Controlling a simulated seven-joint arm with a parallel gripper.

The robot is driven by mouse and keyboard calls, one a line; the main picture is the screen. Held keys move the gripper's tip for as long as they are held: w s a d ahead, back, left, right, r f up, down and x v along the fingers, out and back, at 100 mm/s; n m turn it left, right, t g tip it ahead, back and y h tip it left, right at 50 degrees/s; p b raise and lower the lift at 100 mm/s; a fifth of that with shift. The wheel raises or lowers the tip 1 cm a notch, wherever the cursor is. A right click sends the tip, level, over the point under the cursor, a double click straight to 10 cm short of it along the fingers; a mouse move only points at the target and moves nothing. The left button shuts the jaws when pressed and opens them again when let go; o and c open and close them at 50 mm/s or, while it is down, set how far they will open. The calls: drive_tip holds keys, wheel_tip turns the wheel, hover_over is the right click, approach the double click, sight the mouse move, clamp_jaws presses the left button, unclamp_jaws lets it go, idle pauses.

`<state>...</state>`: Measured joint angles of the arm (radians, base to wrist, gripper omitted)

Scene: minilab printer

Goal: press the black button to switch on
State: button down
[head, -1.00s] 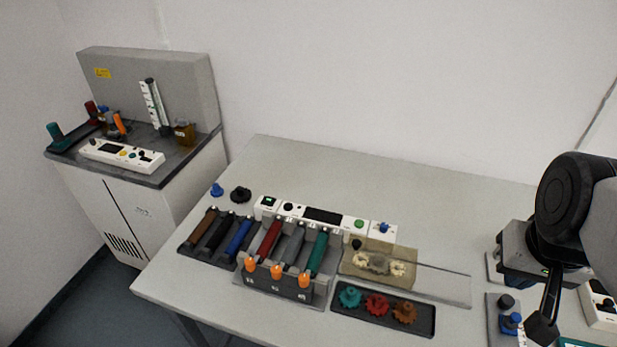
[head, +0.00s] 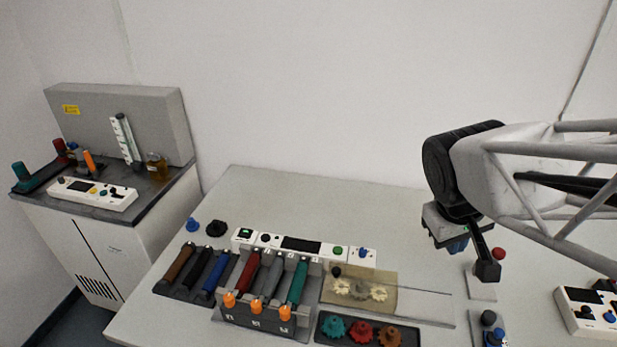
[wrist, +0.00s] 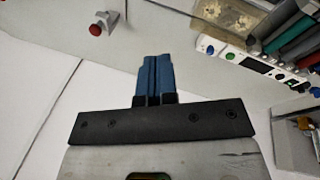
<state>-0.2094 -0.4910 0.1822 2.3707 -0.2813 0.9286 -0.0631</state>
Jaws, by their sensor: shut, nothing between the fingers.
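A white control panel (head: 325,246) lies along the back of the printer on the table. It carries a round black button or knob (head: 265,238) near its left end, a dark display, a green button (head: 338,251) and a blue knob. The panel also shows at the upper right of the wrist view (wrist: 245,60). Other panels bear dark controls too, so I cannot tell for sure which is the black button. My gripper (head: 458,246) is above the table, right of and apart from the panel. Its blue fingers (wrist: 153,75) are together and empty.
A red knob on a grey stand (head: 483,282) is below and right of my gripper. A white panel (head: 590,311) is at far right. Cartridges (head: 248,273) and a gear tray (head: 322,336) stand in front of the panel. The table behind is bare.

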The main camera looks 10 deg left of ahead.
drive_tip(key=w+a+f+n+h, duration=0.1)
drive_tip(key=w+a+n+h, duration=0.1)
drive_tip(key=w+a+n, duration=0.35)
drive_tip(key=n+t, duration=0.6)
drive_tip(key=n, duration=0.6)
hover_over(266, 238)
wheel_tip(266, 238, down, 11)
drive_tip(key=shift+r, duration=0.1)
drive_tip(key=shift+f, duration=4.4)
